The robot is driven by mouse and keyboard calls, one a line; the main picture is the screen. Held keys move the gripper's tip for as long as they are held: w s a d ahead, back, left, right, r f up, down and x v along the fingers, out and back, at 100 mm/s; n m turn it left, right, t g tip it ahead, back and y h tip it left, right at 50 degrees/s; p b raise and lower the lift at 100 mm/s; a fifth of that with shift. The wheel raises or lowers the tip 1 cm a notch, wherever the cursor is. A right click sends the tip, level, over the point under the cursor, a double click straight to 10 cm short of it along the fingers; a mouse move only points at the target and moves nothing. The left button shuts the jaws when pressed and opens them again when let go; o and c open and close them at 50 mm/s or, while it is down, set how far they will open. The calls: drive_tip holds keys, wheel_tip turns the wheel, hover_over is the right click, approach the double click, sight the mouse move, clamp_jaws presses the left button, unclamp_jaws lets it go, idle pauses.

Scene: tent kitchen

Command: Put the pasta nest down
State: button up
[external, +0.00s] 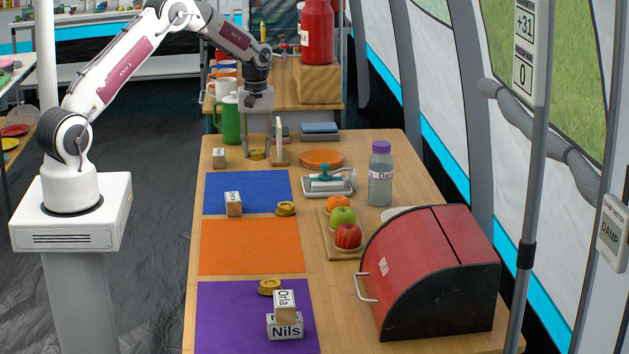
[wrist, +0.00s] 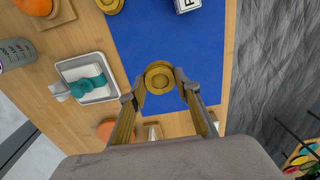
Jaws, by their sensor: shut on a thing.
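My gripper (external: 257,152) points down over the far end of the table and is shut on a yellow-brown pasta nest (external: 257,155). In the wrist view the nest (wrist: 159,77) sits between the fingertips, with the blue mat (wrist: 170,40) below it. In the external view the nest appears just past the far edge of the blue mat (external: 265,180). I cannot tell how high it is. A second nest (external: 286,209) lies at the blue mat's near right corner. A third nest (external: 269,287) lies on the purple mat (external: 225,315).
A name block (external: 233,204) stands on the blue mat; another (external: 219,158) stands beyond it. Stacked blocks (external: 285,328) stand on the purple mat. The orange mat (external: 240,245) is bare. An upright pale board (external: 281,140), orange plate (external: 322,158), tray (external: 328,181) and bottle (external: 380,178) stand right.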

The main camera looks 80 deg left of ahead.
hover_over(258, 193)
drive_tip(key=shift+d+f, duration=0.1)
drive_tip(key=shift+f, duration=3)
drive_tip(key=shift+f, duration=1.9)
drive_tip(key=shift+f, duration=0.15)
drive_tip(key=o, duration=1)
drive_tip(key=shift+r, duration=3.95)
